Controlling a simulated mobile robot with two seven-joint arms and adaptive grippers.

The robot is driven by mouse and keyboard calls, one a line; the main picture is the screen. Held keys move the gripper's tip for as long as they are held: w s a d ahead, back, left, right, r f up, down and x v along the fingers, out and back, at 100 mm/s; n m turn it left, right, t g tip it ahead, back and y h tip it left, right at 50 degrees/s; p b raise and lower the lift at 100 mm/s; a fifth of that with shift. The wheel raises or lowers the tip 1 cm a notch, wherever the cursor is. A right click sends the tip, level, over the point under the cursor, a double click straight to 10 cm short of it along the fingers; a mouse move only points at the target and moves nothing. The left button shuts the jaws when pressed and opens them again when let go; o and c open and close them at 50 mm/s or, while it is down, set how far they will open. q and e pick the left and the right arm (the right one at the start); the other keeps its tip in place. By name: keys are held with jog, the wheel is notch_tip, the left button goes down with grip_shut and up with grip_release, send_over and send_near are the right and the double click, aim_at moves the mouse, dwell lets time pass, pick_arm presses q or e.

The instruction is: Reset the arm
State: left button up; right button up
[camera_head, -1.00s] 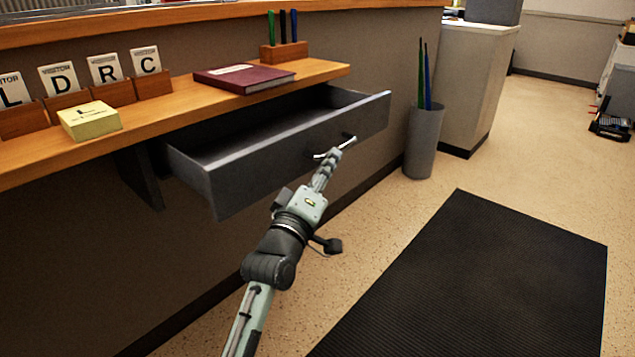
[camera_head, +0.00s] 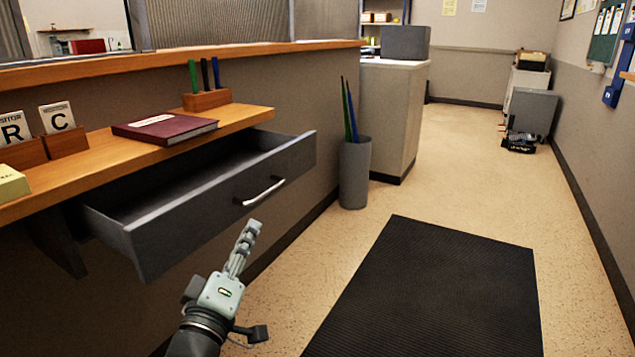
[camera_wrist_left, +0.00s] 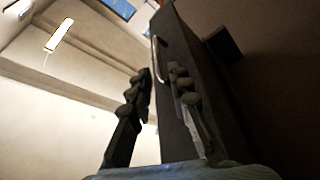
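My left gripper (camera_head: 249,230) is in the lower middle of the head view, just below and apart from the handle of the drawer. In the left wrist view its two fingers (camera_wrist_left: 160,92) stand apart with nothing between them, so it is open and empty. The silver drawer handle (camera_wrist_left: 155,52) shows beyond the fingertips there, and on the drawer front in the head view (camera_head: 263,191). The grey drawer (camera_head: 200,213) is pulled out under the wooden counter shelf, and the visible part of its inside looks empty. My right gripper is in neither view.
A maroon book (camera_head: 165,128) and a pen holder (camera_head: 207,99) are on the wooden shelf (camera_head: 100,155), with letter cards at the left. A grey bin (camera_head: 354,175) with long sticks stands past the drawer. A black mat (camera_head: 430,290) lies on the open floor at right.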

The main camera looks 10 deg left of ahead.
pick_arm(q)
jog(key=s+f+m+g+p, duration=0.1)
jog(key=s+f+m+g, duration=0.25)
jog(key=f, duration=0.65)
jog(key=s+f+m+g+p, duration=0.1)
jog(key=s+f+m+g, duration=0.2)
jog(key=f, duration=0.6)
jog(key=s+a+f+m+g+y+p, duration=0.1)
jog(key=s+a+f+m+g, duration=0.2)
jog(key=s+f+g, duration=0.2)
jog(key=s+a+f+m+g+y+p, duration=0.1)
jog(key=s+a+f+m+g, duration=0.2)
jog(key=s+f, duration=0.8)
jog(key=s+a+g, duration=0.1)
jog(key=g, duration=0.1)
jog(key=shift+s+g, duration=0.35)
jog(key=shift+s, duration=0.05)
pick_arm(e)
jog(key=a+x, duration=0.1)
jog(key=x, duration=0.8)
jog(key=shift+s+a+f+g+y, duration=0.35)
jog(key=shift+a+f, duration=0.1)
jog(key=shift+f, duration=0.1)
pick_arm(q)
jog(key=shift+d, duration=0.1)
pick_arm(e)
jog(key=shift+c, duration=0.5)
